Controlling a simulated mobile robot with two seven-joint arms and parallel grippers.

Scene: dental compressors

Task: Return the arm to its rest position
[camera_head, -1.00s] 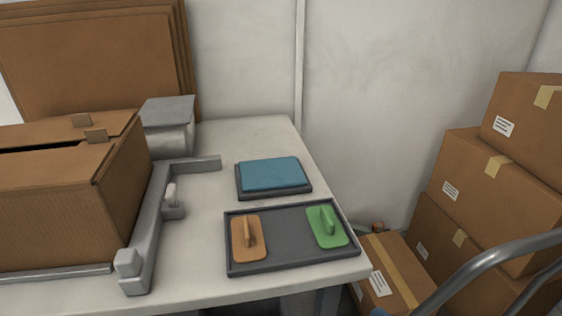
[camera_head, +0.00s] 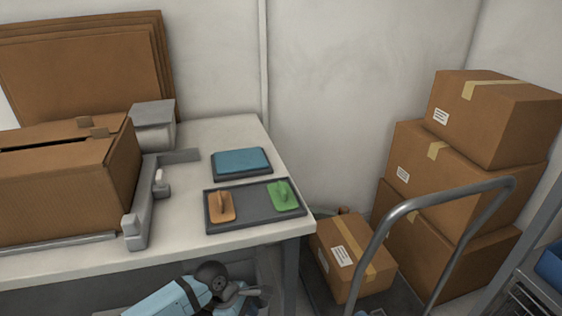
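My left arm shows at the bottom of the head view, a light blue and black link below the table's front edge. My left gripper (camera_head: 254,294) is at its right end, dark and small. It is apart from everything on the table, and I cannot tell whether its fingers are open or shut. My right gripper is not in view.
Right are stacked boxes (camera_head: 460,170) and a cart handle (camera_head: 400,212).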

